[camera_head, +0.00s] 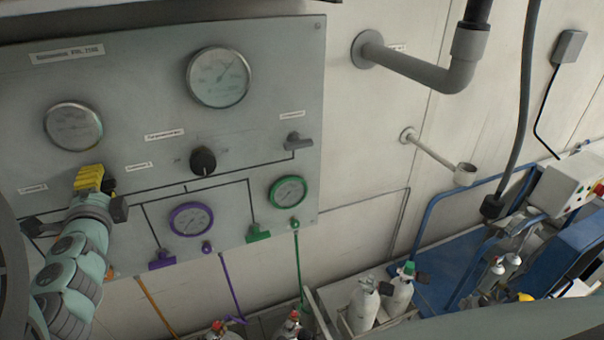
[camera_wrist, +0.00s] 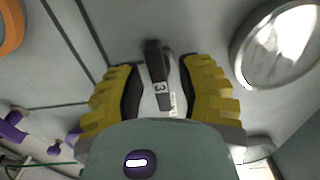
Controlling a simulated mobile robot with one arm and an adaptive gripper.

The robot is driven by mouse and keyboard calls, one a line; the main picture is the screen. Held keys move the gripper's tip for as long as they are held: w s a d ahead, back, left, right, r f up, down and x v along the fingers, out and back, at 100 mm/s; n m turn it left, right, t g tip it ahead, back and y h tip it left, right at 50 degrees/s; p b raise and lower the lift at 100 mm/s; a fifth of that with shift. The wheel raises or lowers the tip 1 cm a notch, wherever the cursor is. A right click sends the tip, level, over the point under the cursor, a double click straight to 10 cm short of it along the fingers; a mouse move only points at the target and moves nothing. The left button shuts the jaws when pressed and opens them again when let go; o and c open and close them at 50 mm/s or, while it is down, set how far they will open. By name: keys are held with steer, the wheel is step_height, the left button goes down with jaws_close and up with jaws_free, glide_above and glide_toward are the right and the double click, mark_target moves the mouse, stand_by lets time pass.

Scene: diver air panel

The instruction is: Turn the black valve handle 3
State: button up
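The black valve handle 3 (camera_wrist: 155,60) shows in the wrist view, a narrow black lever marked "3" on the grey panel. My gripper (camera_wrist: 161,72) has yellow ribbed fingers, one on each side of the handle. The fingers are apart, with a visible gap between each finger and the handle, so my gripper is open around it. In the head view my gripper (camera_head: 90,176) is at the lower left of the panel, with its yellow fingers pointing at the panel. There the handle is mostly or wholly hidden behind my gripper.
The grey panel (camera_head: 130,90) carries a left gauge (camera_head: 73,126), a large gauge (camera_head: 218,77), a black knob (camera_head: 203,161), a grey valve handle (camera_head: 297,141), and purple (camera_head: 191,220) and green (camera_head: 287,191) gauges. A wall pipe (camera_head: 420,68) and gas cylinders (camera_head: 363,305) stand to the right.

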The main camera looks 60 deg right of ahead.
steer(key=shift+o, duration=0.3)
steer(key=v, duration=1.2)
stand_by(0.3)
